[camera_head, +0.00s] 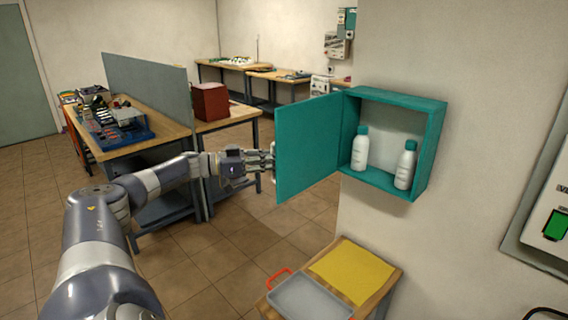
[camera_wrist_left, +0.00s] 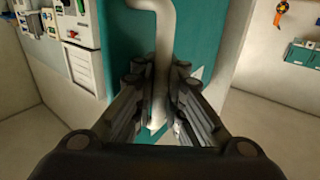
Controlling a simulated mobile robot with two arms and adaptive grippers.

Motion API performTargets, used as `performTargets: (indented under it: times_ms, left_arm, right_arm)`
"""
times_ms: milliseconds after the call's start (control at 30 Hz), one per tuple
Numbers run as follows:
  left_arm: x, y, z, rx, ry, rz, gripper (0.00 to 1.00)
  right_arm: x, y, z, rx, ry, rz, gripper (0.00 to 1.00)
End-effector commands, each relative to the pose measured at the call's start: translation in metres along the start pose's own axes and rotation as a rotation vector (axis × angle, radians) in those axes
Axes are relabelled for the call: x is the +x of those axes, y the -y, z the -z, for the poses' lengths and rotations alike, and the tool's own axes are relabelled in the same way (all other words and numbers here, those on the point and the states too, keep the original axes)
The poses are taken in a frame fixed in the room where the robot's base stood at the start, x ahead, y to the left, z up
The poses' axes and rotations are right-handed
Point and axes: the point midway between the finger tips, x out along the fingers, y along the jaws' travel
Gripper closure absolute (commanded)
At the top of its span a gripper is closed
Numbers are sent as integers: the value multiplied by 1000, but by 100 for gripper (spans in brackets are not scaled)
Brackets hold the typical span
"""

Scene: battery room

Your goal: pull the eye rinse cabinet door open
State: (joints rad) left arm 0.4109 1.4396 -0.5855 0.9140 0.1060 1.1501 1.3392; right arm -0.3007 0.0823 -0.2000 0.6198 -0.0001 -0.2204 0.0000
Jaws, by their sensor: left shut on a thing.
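The teal eye rinse cabinet (camera_head: 436,132) hangs on the light wall, and its door (camera_head: 308,146) stands swung wide open to the left. Two white bottles with teal caps, a left one (camera_head: 360,152) and a right one (camera_head: 404,170), stand upright inside. My left gripper (camera_head: 270,162) is at the door's outer left edge. In the left wrist view its fingers (camera_wrist_left: 160,110) are shut around a pale bar handle (camera_wrist_left: 163,45) on the teal door (camera_wrist_left: 200,45). My right gripper is not in view.
Below the cabinet is a small wooden table (camera_head: 385,278) with a yellow mat (camera_head: 356,269) and a grey tray (camera_head: 308,300) with a red handle. A workbench (camera_head: 150,135) with a grey partition stands left behind my arm. A panel with a green switch (camera_head: 556,224) is at right.

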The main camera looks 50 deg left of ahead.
Motion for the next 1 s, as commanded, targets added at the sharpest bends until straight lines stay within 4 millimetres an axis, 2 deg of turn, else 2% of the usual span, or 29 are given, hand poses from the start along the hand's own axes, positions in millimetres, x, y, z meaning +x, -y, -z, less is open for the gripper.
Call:
performTargets:
  times_ms: [33,700,733,767,1000]
  left_arm:
    - [-3,1,-6,-6,13,2,100]
    - [-8,4,-5,-3,13,9,100]
    - [-8,4,-4,-3,13,9,85]
    - [-8,4,-4,-3,13,9,80]
    - [-7,4,-2,-1,6,9,80]
  right_arm:
    - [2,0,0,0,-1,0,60]
    - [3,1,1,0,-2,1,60]
    - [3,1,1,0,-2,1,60]
    - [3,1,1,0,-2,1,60]
    - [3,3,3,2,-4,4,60]
